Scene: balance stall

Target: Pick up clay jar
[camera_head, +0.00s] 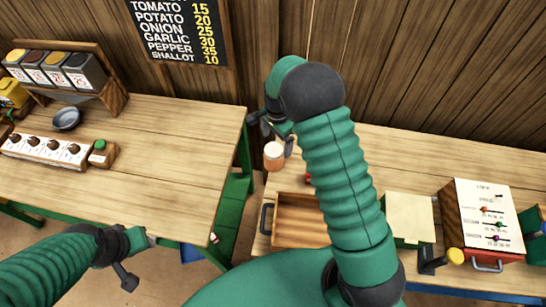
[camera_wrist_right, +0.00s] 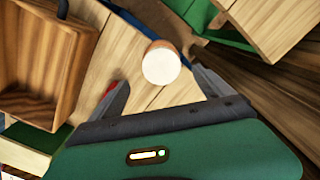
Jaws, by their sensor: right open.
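The clay jar (camera_head: 274,156) is small and orange-brown with a pale lid, and stands upright near the left edge of the right table. In the right wrist view its pale lid (camera_wrist_right: 161,65) shows from above, with a little orange side visible. My right gripper (camera_head: 272,130) is just above and beside the jar. In the right wrist view the right gripper (camera_wrist_right: 160,92) is open, with the jar ahead of and between its two fingers; contact is not visible. My left gripper (camera_head: 137,257) is low at the left, apart from the jar; its jaw gap is unclear.
A wooden tray (camera_head: 300,222) with a dark handle sits in front of the jar. A red thing (camera_head: 309,178) is partly hidden by my right arm. A pale green box (camera_head: 410,217) and a panel with sliders (camera_head: 487,222) stand farther right. A gap separates the two tables.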

